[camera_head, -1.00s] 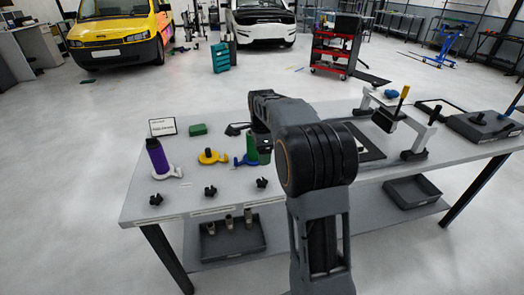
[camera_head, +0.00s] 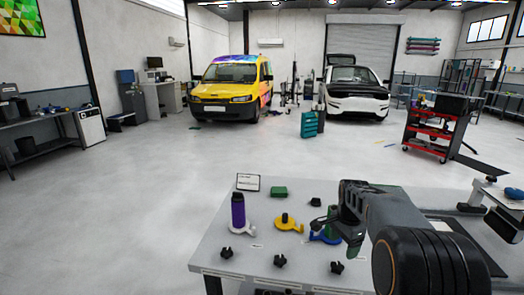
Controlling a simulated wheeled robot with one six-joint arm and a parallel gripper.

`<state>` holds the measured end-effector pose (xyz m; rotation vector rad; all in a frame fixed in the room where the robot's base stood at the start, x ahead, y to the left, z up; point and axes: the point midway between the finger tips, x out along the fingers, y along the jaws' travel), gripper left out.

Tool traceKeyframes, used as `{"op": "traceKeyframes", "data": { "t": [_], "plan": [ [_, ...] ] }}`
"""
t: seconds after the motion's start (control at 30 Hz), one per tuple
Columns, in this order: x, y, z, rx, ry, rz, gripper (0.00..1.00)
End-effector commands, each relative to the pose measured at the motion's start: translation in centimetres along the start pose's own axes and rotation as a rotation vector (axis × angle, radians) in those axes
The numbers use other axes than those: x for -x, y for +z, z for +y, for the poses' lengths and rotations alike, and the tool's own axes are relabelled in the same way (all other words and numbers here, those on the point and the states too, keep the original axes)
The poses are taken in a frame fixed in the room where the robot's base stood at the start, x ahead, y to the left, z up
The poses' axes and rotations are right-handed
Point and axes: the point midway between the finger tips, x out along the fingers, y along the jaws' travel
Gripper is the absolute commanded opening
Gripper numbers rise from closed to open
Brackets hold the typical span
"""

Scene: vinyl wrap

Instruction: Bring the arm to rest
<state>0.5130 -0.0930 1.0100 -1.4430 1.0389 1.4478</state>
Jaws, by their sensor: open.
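My arm rises from the lower right of the head view and reaches over the worktable (camera_head: 215,250). My gripper (camera_head: 354,248) is at the arm's far end, pointing down above the table beside a blue ring-shaped piece (camera_head: 322,238). It is open, with nothing seen held in it. Its fingertips are small and dark, and the arm hides part of the table behind it.
A purple roll (camera_head: 238,211) stands on a white holder at the left. A yellow ring piece (camera_head: 288,223), a green block (camera_head: 278,192) and a small sign (camera_head: 248,183) are nearby. Open floor (camera_head: 120,220) lies left of the table.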

Motion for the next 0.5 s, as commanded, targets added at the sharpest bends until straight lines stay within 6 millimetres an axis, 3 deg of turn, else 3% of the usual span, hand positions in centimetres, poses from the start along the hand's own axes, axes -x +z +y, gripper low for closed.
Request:
{"op": "traceKeyframes", "data": {
  "t": [0.3, 0.5],
  "plan": [
    [0.3, 9.0, 9.5, 0.925, -0.076, 0.092, 0.72],
    [0.3, 13.3, 14.7, 1.190, -0.126, 0.180, 0.72]
  ]
}}
